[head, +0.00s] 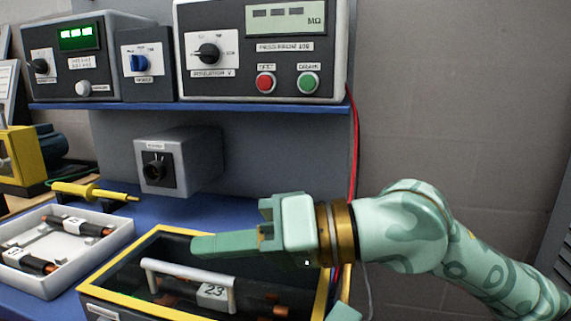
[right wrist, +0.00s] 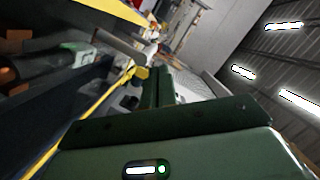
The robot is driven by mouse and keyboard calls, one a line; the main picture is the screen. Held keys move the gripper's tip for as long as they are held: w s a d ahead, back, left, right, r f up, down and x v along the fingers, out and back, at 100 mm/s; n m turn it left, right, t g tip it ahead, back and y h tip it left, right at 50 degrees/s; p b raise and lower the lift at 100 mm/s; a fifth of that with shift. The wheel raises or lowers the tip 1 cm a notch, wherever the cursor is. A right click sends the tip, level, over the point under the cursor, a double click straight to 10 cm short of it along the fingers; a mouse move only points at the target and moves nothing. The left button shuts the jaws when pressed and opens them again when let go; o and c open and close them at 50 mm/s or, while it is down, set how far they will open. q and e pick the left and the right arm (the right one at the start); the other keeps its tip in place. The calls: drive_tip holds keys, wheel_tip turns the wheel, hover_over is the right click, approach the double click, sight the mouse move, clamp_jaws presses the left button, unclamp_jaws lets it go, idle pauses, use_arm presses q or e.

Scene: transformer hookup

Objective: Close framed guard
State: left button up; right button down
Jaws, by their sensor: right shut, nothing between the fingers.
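The framed guard (head: 150,240) is a yellow-edged frame with a dark see-through panel and a light bar handle (head: 190,276), at the bottom middle of the head view. Through or inside it I see a dark cylinder with copper ends and a label reading 23 (head: 212,292). My right gripper (head: 196,246) is shut and empty, its fingers pointing left above the guard's back part. I cannot tell whether they touch it. In the right wrist view the yellow edge (right wrist: 88,112) runs beside the green fingers. My left gripper is not in view.
A white tray (head: 118,243) with labelled copper-ended cylinders stands at left. A yellow probe (head: 85,190) lies behind it. Instruments (head: 330,60) stand on the shelf above. A red cable (head: 354,150) hangs at right.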

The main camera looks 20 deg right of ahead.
drive_tip(key=shift+s+a+f, duration=0.15)
drive_tip(key=shift+s+f, duration=0.05)
drive_tip(key=shift+f, duration=0.3)
idle(0.4)
